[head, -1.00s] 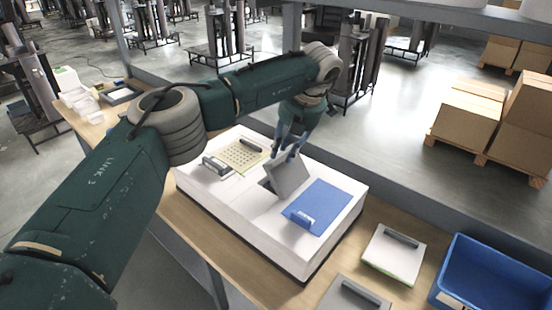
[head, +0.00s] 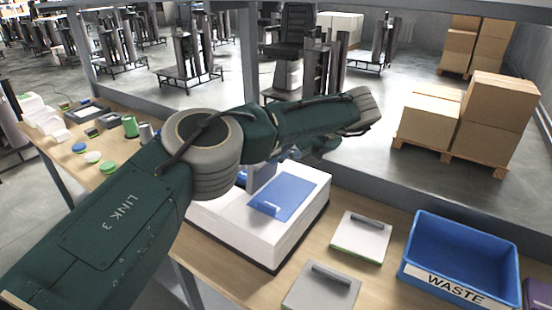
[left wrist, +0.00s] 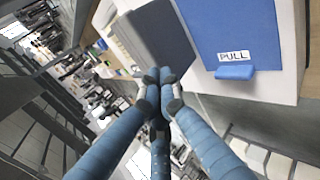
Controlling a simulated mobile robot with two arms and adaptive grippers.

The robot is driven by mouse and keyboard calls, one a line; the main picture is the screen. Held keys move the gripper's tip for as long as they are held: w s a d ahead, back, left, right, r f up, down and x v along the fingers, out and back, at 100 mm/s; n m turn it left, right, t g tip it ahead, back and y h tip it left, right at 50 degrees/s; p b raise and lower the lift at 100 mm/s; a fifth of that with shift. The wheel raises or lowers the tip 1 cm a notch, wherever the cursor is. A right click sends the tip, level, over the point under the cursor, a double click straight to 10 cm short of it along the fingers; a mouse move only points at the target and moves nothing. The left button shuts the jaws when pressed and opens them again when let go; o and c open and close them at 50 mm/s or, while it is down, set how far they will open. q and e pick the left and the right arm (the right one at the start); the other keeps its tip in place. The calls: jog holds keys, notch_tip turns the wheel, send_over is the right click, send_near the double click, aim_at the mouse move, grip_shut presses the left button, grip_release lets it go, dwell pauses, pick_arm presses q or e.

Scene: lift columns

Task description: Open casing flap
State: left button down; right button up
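The white casing (head: 300,232) sits on the workbench. A blue panel (head: 283,197) lies on its top; in the left wrist view the blue panel (left wrist: 222,28) has a blue tab marked PULL (left wrist: 235,72). A grey flap (left wrist: 150,38) stands raised beside the panel; in the head view it shows partly behind my arm. My left gripper (left wrist: 160,76) has its blue fingers drawn together, tips close to the flap's lower edge; I cannot tell whether they touch it. In the head view my arm mostly hides this gripper. My right gripper is not in view.
A blue WASTE bin (head: 415,232) and two flat plates with grey handles, one pale (head: 358,240) and one grey (head: 318,292), lie right of the casing. Small parts (head: 95,156) lie at the bench's left. Stacked cartons (head: 497,115) stand on the floor behind.

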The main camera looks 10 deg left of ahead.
pick_arm(q)
jog(key=shift+a+f, duration=0.25)
jog(key=shift+f, duration=0.55)
jog(key=c, duration=1.7)
grip_release()
jog(key=shift+o, duration=0.8)
jog(key=shift+w+f, duration=0.15)
jog(key=v, duration=1.2)
jog(key=shift+w+a+r, duration=0.15)
jog(key=shift+w+r, duration=0.1)
jog(key=shift+r, duration=0.3)
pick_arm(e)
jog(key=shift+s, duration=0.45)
